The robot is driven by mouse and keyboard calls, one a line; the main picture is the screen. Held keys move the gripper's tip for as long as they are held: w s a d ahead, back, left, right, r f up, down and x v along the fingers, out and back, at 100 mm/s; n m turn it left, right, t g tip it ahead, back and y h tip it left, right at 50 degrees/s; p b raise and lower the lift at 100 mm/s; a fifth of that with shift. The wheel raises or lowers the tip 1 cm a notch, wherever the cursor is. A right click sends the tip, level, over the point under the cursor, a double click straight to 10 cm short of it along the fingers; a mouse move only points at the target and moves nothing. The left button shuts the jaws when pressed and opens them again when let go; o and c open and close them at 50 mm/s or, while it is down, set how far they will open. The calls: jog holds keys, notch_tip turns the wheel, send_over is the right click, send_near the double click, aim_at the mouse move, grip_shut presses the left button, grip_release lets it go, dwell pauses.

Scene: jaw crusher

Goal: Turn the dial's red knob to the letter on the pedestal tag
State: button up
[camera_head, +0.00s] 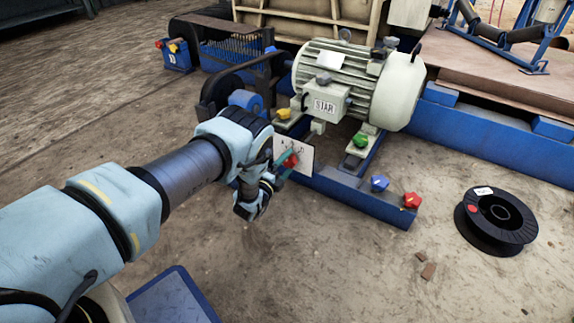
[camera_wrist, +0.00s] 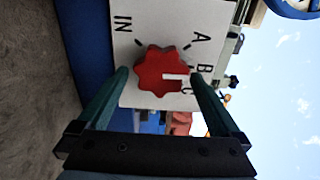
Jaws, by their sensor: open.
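The dial is a white plate (camera_wrist: 150,22) marked IN, A and B, with a further mark near the right finger partly hidden. It also shows in the head view (camera_head: 304,153). A small blue pedestal (camera_head: 178,60) at the back left bears a tag with a letter like D, too small to be sure.
A motor (camera_head: 345,85) labelled STAR stands behind the dial on a blue frame (camera_head: 357,197). A black spool (camera_head: 497,221) lies on the right. Floor in front is mostly clear.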

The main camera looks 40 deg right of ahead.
jog(key=shift+a, duration=0.1)
jog(key=p+v, duration=0.4)
jog(key=v, duration=0.6)
jog(key=shift+a, duration=0.3)
jog(key=shift+s+a, duration=0.1)
